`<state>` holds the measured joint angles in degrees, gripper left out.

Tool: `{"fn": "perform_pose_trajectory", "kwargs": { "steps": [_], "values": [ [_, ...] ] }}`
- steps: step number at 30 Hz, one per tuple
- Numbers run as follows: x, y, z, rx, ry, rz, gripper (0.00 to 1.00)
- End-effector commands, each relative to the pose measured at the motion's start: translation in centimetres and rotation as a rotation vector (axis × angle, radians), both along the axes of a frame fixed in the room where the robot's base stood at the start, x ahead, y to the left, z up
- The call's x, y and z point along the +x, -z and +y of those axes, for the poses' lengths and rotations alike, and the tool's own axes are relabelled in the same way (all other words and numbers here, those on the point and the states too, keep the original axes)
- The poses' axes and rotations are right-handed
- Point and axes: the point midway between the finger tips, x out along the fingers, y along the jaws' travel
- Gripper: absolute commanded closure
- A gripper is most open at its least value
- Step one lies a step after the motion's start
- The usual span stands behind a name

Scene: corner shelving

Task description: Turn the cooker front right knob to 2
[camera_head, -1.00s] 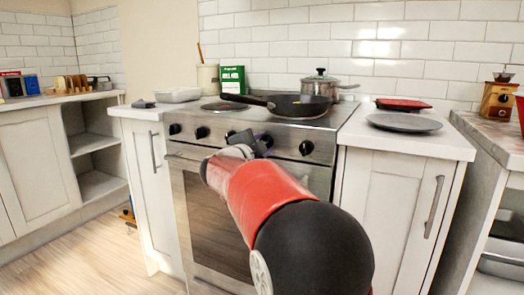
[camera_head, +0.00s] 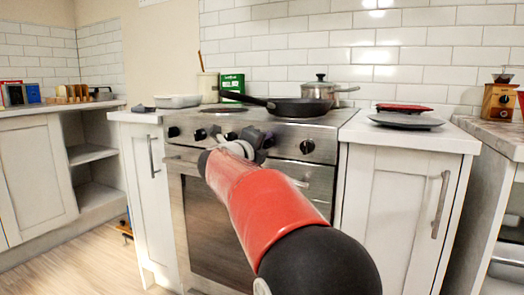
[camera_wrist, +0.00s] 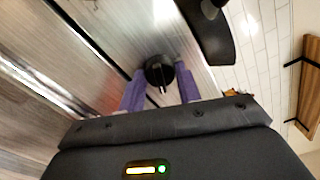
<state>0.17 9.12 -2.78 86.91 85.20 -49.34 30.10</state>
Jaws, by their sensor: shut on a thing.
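The cooker (camera_head: 215,215) stands between two white cabinets, with a row of black knobs on its steel front. In the wrist view, a round black knob (camera_wrist: 158,72) with a white mark pointing toward my gripper's body sits between two purple fingers. My gripper (camera_wrist: 160,88) is shut on this knob. In the head view, my gripper (camera_head: 262,140) is at the front panel, just left of the rightmost knob (camera_head: 306,146), which is free. My wrist hides part of the knob row. Any numbers around the knob are too small to read.
A black frying pan (camera_head: 300,107) and a steel pot (camera_head: 319,89) stand on the hob. The pan's handle reaches left above the knob row. A grey plate (camera_head: 405,121) lies on the right counter. A white dish (camera_head: 178,101) stands on the left counter.

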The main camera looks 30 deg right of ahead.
Motion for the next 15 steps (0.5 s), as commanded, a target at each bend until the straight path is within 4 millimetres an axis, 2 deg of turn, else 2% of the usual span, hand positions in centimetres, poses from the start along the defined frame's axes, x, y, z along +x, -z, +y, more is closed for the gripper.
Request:
{"fn": "perform_pose_trajectory", "kwargs": {
  "steps": [15],
  "values": [
    [0.01, 0.15, -0.03, 0.086, 0.001, -0.106, 0.89]
  ]
}}
